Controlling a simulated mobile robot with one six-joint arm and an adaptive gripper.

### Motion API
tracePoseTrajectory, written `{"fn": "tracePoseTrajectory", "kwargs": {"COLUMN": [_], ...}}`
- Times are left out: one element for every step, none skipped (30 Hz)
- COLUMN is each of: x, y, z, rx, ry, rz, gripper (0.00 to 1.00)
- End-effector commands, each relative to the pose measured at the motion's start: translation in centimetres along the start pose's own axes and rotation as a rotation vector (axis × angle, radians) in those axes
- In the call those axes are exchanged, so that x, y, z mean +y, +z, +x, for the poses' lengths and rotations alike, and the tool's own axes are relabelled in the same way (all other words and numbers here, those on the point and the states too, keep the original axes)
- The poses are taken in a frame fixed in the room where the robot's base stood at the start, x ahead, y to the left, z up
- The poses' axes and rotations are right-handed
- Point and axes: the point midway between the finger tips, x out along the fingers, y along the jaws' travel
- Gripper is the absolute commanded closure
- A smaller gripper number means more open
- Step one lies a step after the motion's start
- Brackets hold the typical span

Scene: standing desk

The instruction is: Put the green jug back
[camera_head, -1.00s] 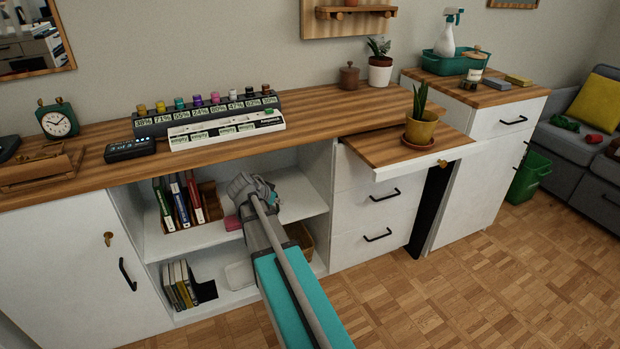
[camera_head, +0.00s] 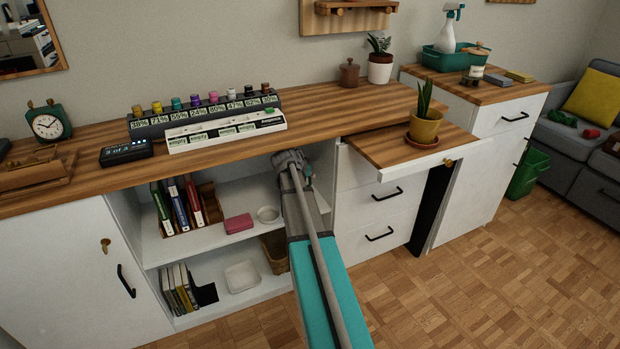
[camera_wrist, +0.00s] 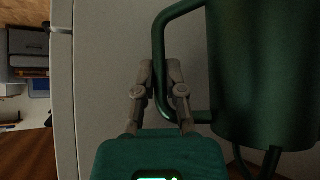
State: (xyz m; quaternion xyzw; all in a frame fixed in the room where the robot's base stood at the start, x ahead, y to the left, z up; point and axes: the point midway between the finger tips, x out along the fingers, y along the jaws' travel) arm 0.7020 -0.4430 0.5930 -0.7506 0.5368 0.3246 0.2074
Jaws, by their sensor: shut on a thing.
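The green jug (camera_wrist: 265,75) fills the right of the wrist view, close to the camera. Its handle (camera_wrist: 164,25) is on its left side, and my gripper (camera_wrist: 160,72) is shut on the handle's bar. In the head view my arm reaches into the right end of the open shelf section. The jug and the fingers are hidden there behind my arm or within the cabinet. A pale grey panel edge is left of the fingers in the wrist view.
A wicker basket (camera_head: 274,252) and a white tray (camera_head: 242,276) are below. The wooden countertop (camera_head: 330,108) overhangs the shelves. A drawer unit (camera_head: 380,215) stands close right of my arm.

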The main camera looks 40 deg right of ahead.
Motion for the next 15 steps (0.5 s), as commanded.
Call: {"fn": "tracePoseTrajectory", "kwargs": {"x": [-0.05,-0.06,-0.07,-0.09,-0.11,-0.15,-0.19,-0.23,-0.29,-0.33,-0.38,-0.44,-0.48,-0.52,-0.57], "y": [-0.43,-0.56,-0.69,-0.75,-0.80,-0.82,-0.82,-0.80,-0.77,-0.74,-0.71,-0.69,-0.67,-0.64,-0.63], "z": [0.40,0.53,0.65,0.72,0.76,0.78,0.77,0.75,0.71,0.68,0.66,0.63,0.60,0.58,0.56], "rx": [0.000,0.000,0.001,0.001,0.001,0.001,0.001,0.001,0.001,0.001,0.001,0.001,0.001,0.001,0.001], "ry": [-0.001,-0.002,-0.003,-0.003,-0.004,-0.005,-0.006,-0.007,-0.007,-0.008,-0.008,-0.009,-0.010,-0.010,-0.010], "rz": [0.000,0.000,-0.001,-0.002,-0.003,-0.004,-0.005,-0.005,-0.006,-0.007,-0.007,-0.008,-0.009,-0.009,-0.009], "gripper": [1.00,1.00,1.00,1.00,1.00,1.00,1.00,1.00,1.00,1.00,1.00,1.00,1.00,1.00,1.00]}}
